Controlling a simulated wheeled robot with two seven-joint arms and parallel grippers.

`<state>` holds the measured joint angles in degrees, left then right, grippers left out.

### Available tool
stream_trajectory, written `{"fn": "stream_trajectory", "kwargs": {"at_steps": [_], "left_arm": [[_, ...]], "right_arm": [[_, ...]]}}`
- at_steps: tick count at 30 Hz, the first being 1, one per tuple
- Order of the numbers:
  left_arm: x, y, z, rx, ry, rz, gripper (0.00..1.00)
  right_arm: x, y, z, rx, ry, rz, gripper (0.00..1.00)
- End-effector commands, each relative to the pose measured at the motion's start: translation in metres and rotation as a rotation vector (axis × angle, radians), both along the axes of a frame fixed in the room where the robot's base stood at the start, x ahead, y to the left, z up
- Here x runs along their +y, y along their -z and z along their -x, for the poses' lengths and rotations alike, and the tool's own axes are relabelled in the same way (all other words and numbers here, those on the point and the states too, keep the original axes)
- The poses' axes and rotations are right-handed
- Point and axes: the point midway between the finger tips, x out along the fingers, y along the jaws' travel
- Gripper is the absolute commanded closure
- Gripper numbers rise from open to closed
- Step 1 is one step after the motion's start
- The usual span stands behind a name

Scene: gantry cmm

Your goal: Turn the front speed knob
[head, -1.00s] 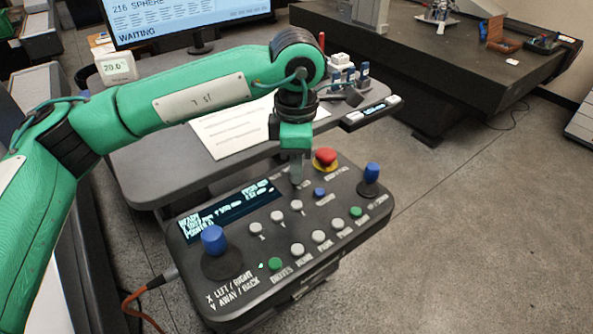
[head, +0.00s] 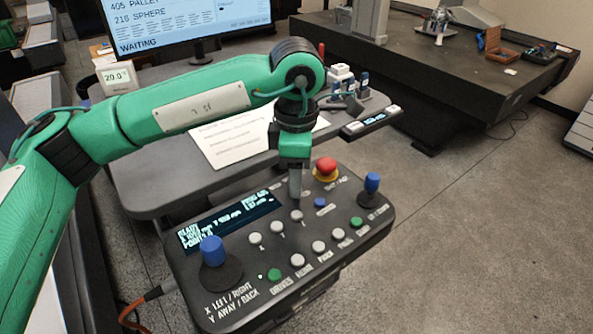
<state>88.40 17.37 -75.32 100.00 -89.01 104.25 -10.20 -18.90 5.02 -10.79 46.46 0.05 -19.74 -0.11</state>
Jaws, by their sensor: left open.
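The control console (head: 240,310) stands in front of me with a lit display (head: 228,220), white, green and blue buttons or knobs and two blue-topped joysticks. My left gripper (head: 295,192) points down over the console's back middle, just behind a white knob (head: 297,215) at the end of a slanted row of three. Its fingers look close together from this side, and nothing shows held between them. I cannot read a speed label; the gripper hides part of the panel behind it. Whether the fingers touch a knob cannot be told. My right gripper is not in view.
A red stop button (head: 326,168) stands right of the gripper. The left joystick (head: 212,252) and right joystick (head: 372,185) rise above the panel. A grey desk (head: 165,175) with a paper sheet (head: 232,138) and monitor (head: 190,28) is behind. Floor is open to the right.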

Motion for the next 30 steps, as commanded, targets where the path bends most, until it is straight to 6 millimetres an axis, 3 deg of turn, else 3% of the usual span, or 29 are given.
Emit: {"fn": "stream_trajectory", "kwargs": {"at_steps": [5, 19, 24, 30], "left_arm": [[0.0, -0.017, -0.001, -0.004, -0.001, 0.0, 0.53], [0.0, -0.117, 0.0, -0.003, -0.001, 0.001, 0.53], [0.0, -0.134, 0.0, -0.001, 0.0, 0.0, 0.53], [0.0, -0.138, 0.0, 0.0, 0.001, 0.0, 0.53]], "right_arm": [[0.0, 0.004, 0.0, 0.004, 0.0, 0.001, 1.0], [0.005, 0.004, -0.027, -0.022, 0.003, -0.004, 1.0], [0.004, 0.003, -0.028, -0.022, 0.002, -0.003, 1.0], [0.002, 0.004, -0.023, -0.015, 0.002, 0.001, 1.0]]}}
